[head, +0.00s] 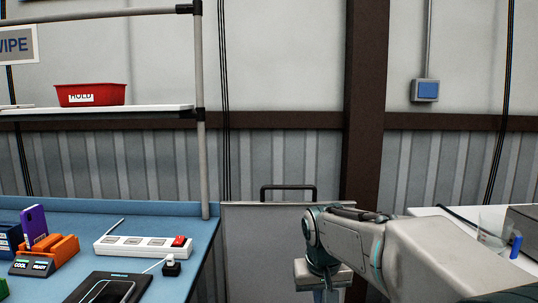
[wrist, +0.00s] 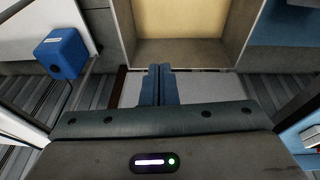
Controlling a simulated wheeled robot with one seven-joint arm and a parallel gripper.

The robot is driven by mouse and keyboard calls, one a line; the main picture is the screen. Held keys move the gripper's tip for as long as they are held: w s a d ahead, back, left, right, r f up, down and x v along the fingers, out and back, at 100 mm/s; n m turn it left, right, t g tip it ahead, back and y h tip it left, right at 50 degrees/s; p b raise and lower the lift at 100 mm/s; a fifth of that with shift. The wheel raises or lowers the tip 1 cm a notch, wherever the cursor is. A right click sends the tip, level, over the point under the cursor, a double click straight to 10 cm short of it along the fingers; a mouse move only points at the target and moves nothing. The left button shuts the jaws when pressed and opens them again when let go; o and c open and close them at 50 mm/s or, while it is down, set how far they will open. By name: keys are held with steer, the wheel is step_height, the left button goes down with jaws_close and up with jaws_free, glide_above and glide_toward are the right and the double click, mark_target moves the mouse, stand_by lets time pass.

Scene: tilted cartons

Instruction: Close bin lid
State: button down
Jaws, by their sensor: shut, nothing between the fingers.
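In the head view a flat grey panel (head: 258,240) with a dark bar handle (head: 288,188) on its top edge stands upright beside the blue bench; it looks like the bin lid, raised. My gripper shows in the wrist view (wrist: 160,72), its two blue-grey fingers shut together with nothing between them. Ahead of the fingertips is an open box-like bin (wrist: 190,50) with grey walls and a tan inside. The fingers appear apart from it. In the head view my arm reaches in from the right, in front of the panel, and the fingertips are cut off below.
The blue bench (head: 60,220) at left holds a power strip (head: 145,245), an orange holder (head: 58,251) and a black tablet (head: 108,289). A red tub (head: 90,94) sits on the shelf above. A white surface (head: 440,213) is at right. A blue box (wrist: 61,53) shows in the wrist view.

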steer(key=w+a+r+t+p, duration=0.1)
steer(key=w+a+r+p, duration=0.3)
steer(key=w+r+p, duration=0.35)
steer(key=w+a+r+t+p, duration=0.1)
steer(key=w+a+r+p, duration=0.3)
steer(key=w+r, duration=0.55)
steer(key=w+a+r+t+p, duration=0.1)
steer(key=w+a+r+p, duration=0.2)
steer(key=w+r+p, duration=0.6)
steer(key=x, duration=0.7)
steer(key=shift+m+y, duration=0.3)
steer(key=shift+s+a+f, duration=0.1)
steer(key=shift+s+f, duration=0.1)
steer(key=shift+s, duration=0.95)
steer(key=shift+s+a+f, duration=0.1)
steer(key=shift+s+f, duration=0.1)
steer(key=shift+s, duration=0.9)
steer(key=shift+f, duration=0.1)
